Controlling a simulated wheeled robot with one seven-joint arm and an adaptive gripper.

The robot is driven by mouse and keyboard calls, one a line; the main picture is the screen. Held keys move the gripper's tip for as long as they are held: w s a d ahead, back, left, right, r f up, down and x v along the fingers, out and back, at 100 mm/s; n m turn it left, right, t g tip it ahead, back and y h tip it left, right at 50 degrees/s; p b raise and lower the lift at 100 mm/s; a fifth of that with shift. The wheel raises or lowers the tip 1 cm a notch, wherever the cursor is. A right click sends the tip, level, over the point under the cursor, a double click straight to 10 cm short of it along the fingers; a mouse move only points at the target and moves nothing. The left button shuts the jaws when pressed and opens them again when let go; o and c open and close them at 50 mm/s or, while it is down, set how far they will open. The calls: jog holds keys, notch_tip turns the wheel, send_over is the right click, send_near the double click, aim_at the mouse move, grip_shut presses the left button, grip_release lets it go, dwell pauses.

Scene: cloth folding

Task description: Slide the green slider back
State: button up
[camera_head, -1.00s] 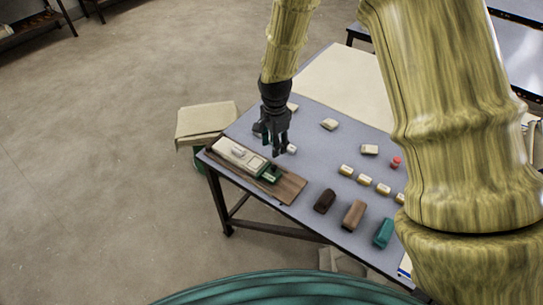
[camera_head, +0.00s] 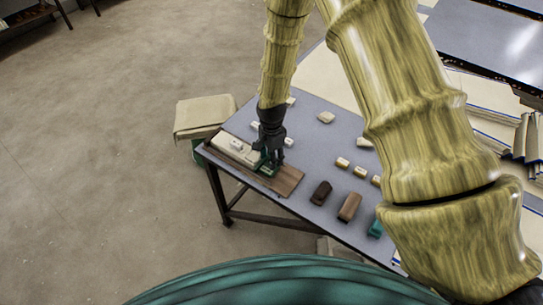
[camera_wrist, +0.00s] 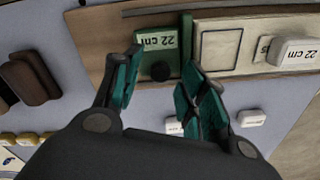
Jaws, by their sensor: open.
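The green slider (camera_head: 266,170) sits on the brown wooden board (camera_head: 288,182), at the end of a cream strip (camera_head: 225,146). In the wrist view the slider (camera_wrist: 187,38) carries a "22 cm" label and a round black knob. My gripper (camera_head: 265,160) is low over the slider. In the wrist view my gripper (camera_wrist: 161,68) is open, with one teal-padded finger on each side of the knob. Contact between fingers and slider cannot be told. A white block (camera_wrist: 295,52) labelled "22 cm" lies on the cream strip. My fingers partly hide the slider in the head view.
A dark brown block (camera_head: 321,193), a brown block (camera_head: 349,207) and a teal block (camera_head: 376,228) stand to the right of the board. Several small tan and white blocks lie farther back on the grey table (camera_head: 300,213). A covered box (camera_head: 203,114) stands left of the table.

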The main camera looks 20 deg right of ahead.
jog(key=shift+f, duration=0.3)
grip_shut()
